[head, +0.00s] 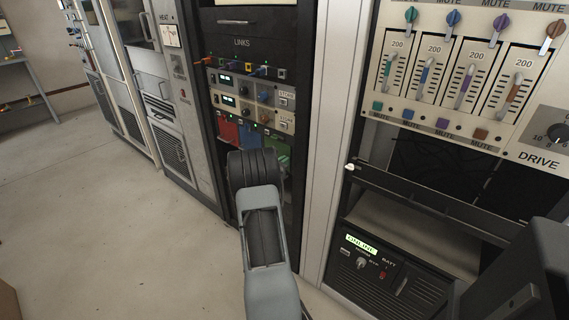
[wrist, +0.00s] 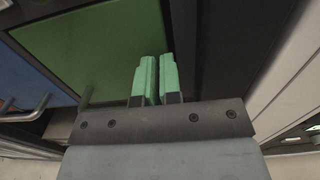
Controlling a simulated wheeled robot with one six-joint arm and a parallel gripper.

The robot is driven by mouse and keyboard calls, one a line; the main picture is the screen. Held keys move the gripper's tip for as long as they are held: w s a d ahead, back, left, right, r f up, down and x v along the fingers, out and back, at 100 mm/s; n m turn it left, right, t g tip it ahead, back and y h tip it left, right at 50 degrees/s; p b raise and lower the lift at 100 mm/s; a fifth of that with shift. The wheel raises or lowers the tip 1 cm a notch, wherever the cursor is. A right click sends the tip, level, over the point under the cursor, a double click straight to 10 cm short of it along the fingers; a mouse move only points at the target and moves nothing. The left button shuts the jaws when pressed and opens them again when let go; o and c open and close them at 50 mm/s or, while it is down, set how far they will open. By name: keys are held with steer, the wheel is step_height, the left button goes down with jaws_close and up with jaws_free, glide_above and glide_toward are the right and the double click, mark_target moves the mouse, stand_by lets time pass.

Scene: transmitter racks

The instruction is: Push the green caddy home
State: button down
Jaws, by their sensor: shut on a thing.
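The green caddy (head: 277,147) sits in the rack's lower row, at the right of the blue and red caddies. In the wrist view its flat green face (wrist: 95,45) fills the upper left and middle. My gripper (wrist: 158,62) is in front of that face, its two pale green fingers close together with a narrow dark gap. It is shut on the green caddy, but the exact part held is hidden. In the head view my arm covers the gripper and the caddy's lower part. I cannot tell how far the caddy stands out.
The blue caddy (head: 249,134) and red caddy (head: 228,131) sit at its left. A blue caddy's handle (wrist: 27,110) sticks out near my gripper in the wrist view. A pale rack post (head: 333,130) stands at the right. Open floor (head: 130,230) lies at the left.

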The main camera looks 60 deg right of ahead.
steer(key=w+a+p, duration=0.1)
steer(key=a, duration=1.1)
steer(key=s+a+f+m+g+y, duration=0.4)
steer(key=s+a+m+y, duration=0.1)
steer(key=s+m, duration=0.1)
steer(key=s+a+r+m+y+p, duration=0.3)
steer(key=a+r+m+y+p, duration=0.15)
steer(key=a, duration=0.25)
steer(key=a+r+m+t+y+p, duration=0.6)
steer(key=a+r+p, duration=1.1)
steer(key=a+r, duration=1)
steer(key=r+t+y, duration=0.1)
steer(key=t+y, duration=0.1)
steer(key=t, duration=0.1)
steer(key=shift+s+a+r, duration=0.25)
steer(key=shift+a+r, duration=0.1)
steer(key=shift+r, duration=0.05)
steer(key=shift+d+m+y, duration=0.1)
steer(key=shift+m+y, duration=0.15)
